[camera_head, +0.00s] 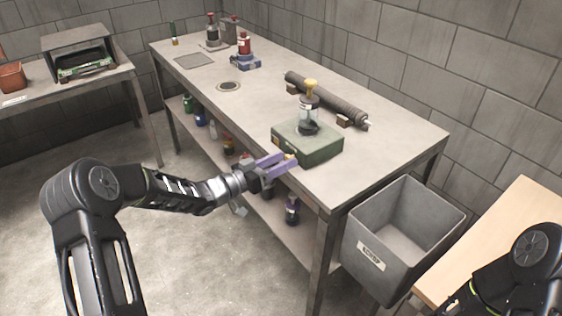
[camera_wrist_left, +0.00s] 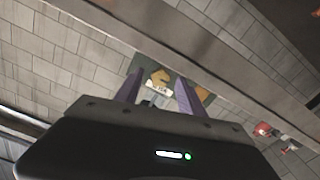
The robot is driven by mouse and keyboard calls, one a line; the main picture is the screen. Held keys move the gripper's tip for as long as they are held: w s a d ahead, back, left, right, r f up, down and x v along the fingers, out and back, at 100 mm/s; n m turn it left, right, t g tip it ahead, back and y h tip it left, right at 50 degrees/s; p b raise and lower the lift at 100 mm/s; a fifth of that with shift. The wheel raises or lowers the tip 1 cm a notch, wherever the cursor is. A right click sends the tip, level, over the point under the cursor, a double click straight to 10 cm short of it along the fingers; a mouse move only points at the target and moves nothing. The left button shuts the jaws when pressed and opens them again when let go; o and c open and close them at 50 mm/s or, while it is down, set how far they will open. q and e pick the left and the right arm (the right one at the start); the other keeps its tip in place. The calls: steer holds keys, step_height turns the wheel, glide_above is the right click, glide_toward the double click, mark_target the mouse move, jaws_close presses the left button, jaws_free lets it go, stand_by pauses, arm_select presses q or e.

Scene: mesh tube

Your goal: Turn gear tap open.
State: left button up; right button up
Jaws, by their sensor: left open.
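A small yellow tap handle (camera_head: 290,157) shows at the box's front side; in the left wrist view the yellow handle (camera_wrist_left: 161,76) appears between the finger ends. My left gripper (camera_head: 282,162), with purple fingers, is open in front of the box's front side. Whether a finger touches the handle I cannot tell. Part of my right arm shows at the lower right; its gripper is out of view.
A dark mesh tube (camera_head: 330,100) lies on supports behind the box. A grey bin (camera_head: 400,235) stands right of the table (camera_head: 385,165). A lower shelf (camera_head: 275,212) holds several bottles. A wooden surface (camera_head: 500,235) is at the right.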

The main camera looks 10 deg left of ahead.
arm_select(q)
steer(key=v, duration=0.7)
steer(key=shift+s+a, duration=0.25)
steer(key=shift+s, duration=0.05)
